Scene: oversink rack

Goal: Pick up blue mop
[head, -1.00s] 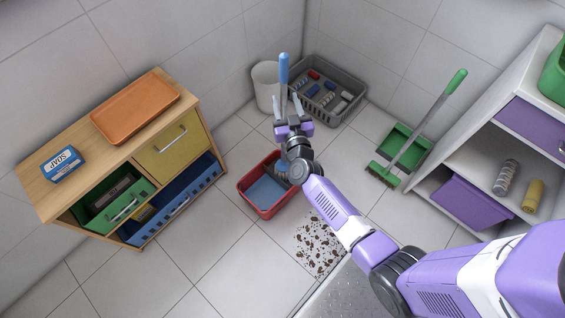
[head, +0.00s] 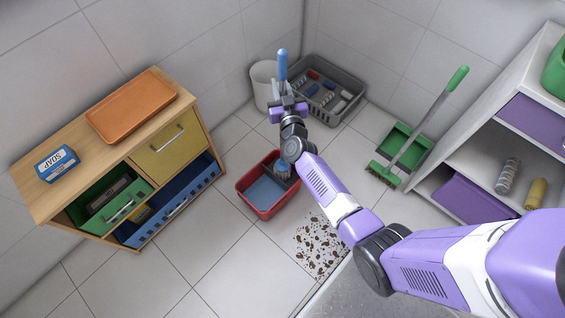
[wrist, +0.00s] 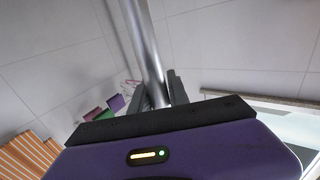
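The blue mop (head: 282,65) stands nearly upright, its blue grip on top. Its head sits in a red bucket (head: 268,215) of blue water, partly hidden by my arm. My gripper (head: 284,90) is at the handle just below the blue grip. In the wrist view, the metal pole (wrist: 145,40) runs down between the dark fingers of my gripper (wrist: 161,92). A finger lies close against each side of the pole, and the gripper looks shut on it.
A grey crate (head: 352,100) of small items and a white bin (head: 262,92) stand in the corner behind. A green broom (head: 430,120) and dustpan (head: 416,141) are to the right. A wooden cabinet (head: 50,197) is left, a white shelf (head: 478,150) right. Dirt (head: 320,247) lies on the floor.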

